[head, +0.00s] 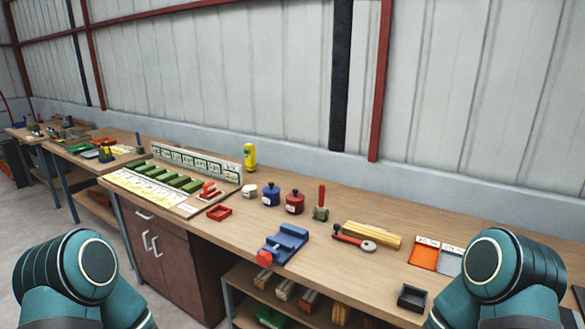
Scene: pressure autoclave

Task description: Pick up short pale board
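A pale yellow wooden piece (372,234), which looks like a board or a stack of strips, lies on the workbench (335,205) right of centre. Several wooden pieces with light ends, one of them a pale block (286,290), rest on the shelf under the bench. I cannot tell which of these is the short pale board. Only the teal upper parts of my two arms show at the lower left and lower right. Neither gripper is in view.
A red-handled wrench (354,238) lies against the yellow wood. A blue vise (284,244) sits at the bench's front edge. A black tray (411,297), an orange panel (425,253), blue jar (271,195) and red jar (295,202) stand around. The wall closes the back.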

